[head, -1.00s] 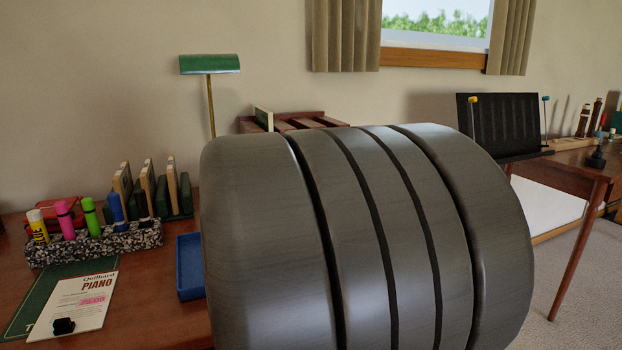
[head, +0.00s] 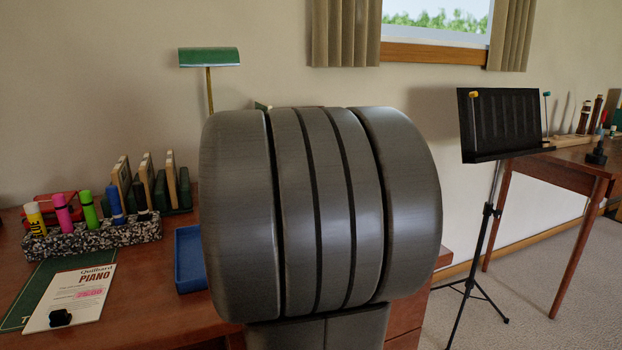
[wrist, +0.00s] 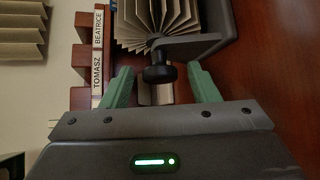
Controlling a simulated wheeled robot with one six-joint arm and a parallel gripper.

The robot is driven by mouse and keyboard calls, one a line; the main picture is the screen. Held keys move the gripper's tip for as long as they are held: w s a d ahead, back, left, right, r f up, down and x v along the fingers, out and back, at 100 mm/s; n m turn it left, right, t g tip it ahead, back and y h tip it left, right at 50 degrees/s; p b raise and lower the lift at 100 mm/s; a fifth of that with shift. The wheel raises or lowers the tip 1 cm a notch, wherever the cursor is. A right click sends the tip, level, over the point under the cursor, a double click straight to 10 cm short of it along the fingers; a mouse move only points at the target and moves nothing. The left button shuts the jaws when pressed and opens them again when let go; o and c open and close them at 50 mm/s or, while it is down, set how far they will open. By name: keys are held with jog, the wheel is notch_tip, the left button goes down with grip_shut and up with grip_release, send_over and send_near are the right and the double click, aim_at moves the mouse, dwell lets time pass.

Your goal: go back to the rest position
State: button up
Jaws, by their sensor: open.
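My gripper (wrist: 162,86) shows in the wrist view with its two green fingers apart and nothing held between them. A black knob (wrist: 158,74) appears in the gap between the fingertips; I cannot tell how far beyond them it lies. The knob is on the side of a grey holder (wrist: 195,47) with fanned cards (wrist: 150,22). In the head view my grey arm fills the middle and hides my gripper and the card holder.
A wooden rack (wrist: 83,72) with name labels stands beside the card holder. On the desk (head: 170,318) are a speckled pen holder (head: 95,238), a blue tray (head: 189,258) and a green lamp (head: 209,57). A black music stand (head: 500,125) stands right of my arm.

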jog(key=shift+r+n+g+p, duration=0.3)
jog(key=shift+n+g+p, duration=0.2)
jog(key=shift+p, duration=0.3)
jog(key=g+p, duration=0.1)
jog(key=p, duration=0.2)
jog(key=shift+w+r+n, duration=0.1)
jog(key=shift+r+n, duration=0.1)
jog(key=shift+n, duration=0.2)
jog(key=shift+a+g+p, duration=0.1)
jog(key=shift+g+p, duration=0.3)
jog(key=shift+p, duration=0.2)
jog(key=n+g+p, duration=0.1)
jog(key=g+p, duration=0.1)
jog(key=p, duration=0.6)
jog(key=shift+w+r+n, duration=0.1)
jog(key=shift+w+n, duration=0.05)
jog(key=shift+n, duration=0.15)
jog(key=shift+p, duration=1.15)
jog(key=shift+f+g, duration=0.25)
jog(key=shift+g, duration=0.15)
jog(key=shift+r+p, duration=0.1)
jog(key=shift+p, duration=0.2)
